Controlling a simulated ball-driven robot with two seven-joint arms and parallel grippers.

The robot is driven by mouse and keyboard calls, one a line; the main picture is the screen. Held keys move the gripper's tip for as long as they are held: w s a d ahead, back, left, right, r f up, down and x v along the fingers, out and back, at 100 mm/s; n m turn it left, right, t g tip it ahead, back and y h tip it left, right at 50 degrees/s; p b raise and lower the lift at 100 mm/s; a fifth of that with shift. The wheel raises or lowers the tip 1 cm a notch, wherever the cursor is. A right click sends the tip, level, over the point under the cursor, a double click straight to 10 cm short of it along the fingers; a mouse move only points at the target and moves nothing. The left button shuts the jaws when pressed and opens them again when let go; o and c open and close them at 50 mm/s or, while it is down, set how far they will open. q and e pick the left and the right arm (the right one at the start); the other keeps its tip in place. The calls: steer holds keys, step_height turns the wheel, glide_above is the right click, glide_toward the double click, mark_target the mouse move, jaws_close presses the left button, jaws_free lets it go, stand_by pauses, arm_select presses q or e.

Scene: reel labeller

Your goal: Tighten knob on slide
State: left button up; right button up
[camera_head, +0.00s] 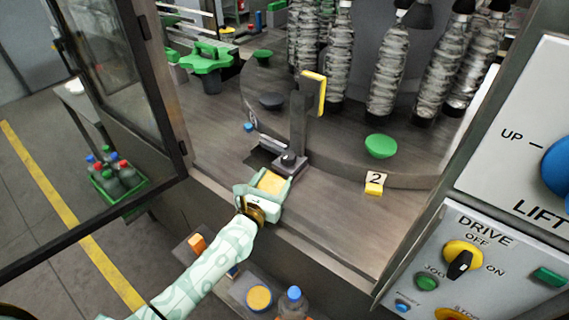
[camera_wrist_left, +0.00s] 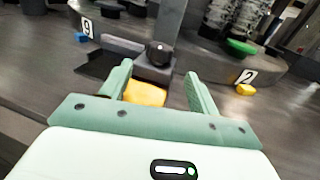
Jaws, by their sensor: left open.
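The slide (camera_head: 298,118) is a dark upright post on a low foot on the machine deck, with a yellow pad (camera_head: 313,92) near its top. A black round knob (camera_head: 288,158) sits on its foot; it also shows in the left wrist view (camera_wrist_left: 158,53). My left gripper (camera_head: 268,176) is open just in front of the foot, its pale green fingers apart. In the left wrist view the knob lies just beyond the fingertips (camera_wrist_left: 158,73), untouched. A yellow piece (camera_wrist_left: 145,93) shows between the fingers; I cannot tell whether it touches them. My right gripper is out of view.
A yellow "2" marker (camera_head: 374,183) and a green disc (camera_head: 380,146) lie to the right. Wrapped bottles (camera_head: 388,70) stand behind. The drive panel (camera_head: 470,255) is at right, the open glass door (camera_head: 105,80) at left.

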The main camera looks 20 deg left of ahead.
mark_target(285, 163)
arm_select(q)
steer(key=w, duration=0.4)
steer(key=w+d+b, duration=0.1)
steer(key=w, duration=0.2)
steer(key=c, duration=1)
